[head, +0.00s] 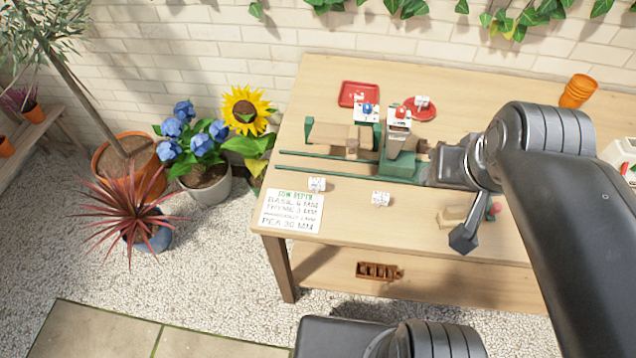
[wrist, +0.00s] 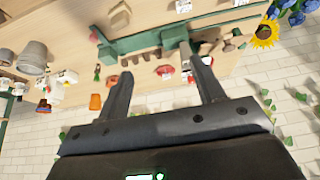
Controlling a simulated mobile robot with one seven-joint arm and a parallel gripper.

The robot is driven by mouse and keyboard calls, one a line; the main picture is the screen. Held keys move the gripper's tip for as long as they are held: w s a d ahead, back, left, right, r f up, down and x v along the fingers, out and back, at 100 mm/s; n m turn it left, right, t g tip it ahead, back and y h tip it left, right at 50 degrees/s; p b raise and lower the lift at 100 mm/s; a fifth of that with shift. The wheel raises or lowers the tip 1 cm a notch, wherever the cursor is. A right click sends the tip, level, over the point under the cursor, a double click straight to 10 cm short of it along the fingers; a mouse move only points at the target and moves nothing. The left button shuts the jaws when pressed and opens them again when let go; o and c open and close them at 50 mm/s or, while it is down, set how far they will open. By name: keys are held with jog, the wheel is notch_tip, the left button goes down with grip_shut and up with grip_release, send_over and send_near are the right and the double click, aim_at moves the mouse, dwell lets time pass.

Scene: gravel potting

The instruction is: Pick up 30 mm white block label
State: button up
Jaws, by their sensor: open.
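Several small white block labels show in the head view. One (head: 317,184) stands above the sign near the table's front left and another (head: 381,198) stands to its right. One (head: 423,102) is on a round red saucer (head: 413,112), and one (head: 358,97) lies in a red tray (head: 346,94). Their print is too small to read, so I cannot tell which is 30 mm. My gripper (wrist: 160,62) is open, with nothing between its fingers in the wrist view. In the head view my arm reaches in from the right over the table, and the fingertips are not clear.
A green and wooden fixture (head: 400,163) with long green rails stands mid-table. A row-depth sign (head: 292,211) lies at the front left corner. Orange pots (head: 577,90) are stacked at the back right. A brown tray (head: 379,271) is on the lower shelf. The front strip is mostly clear.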

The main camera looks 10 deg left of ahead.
notch_tip(320, 180, up, 5)
jog(key=g, duration=0.6)
send_over(317, 180)
jog(key=shift+n, duration=0.4)
jog(key=f, duration=2.7)
jog(key=shift+s+d+f, duration=0.15)
jog(key=shift+s+f, duration=0.05)
jog(key=shift+f, duration=0.05)
jog(key=shift+w+f, duration=0.15)
jog(key=shift+f, duration=2.8)
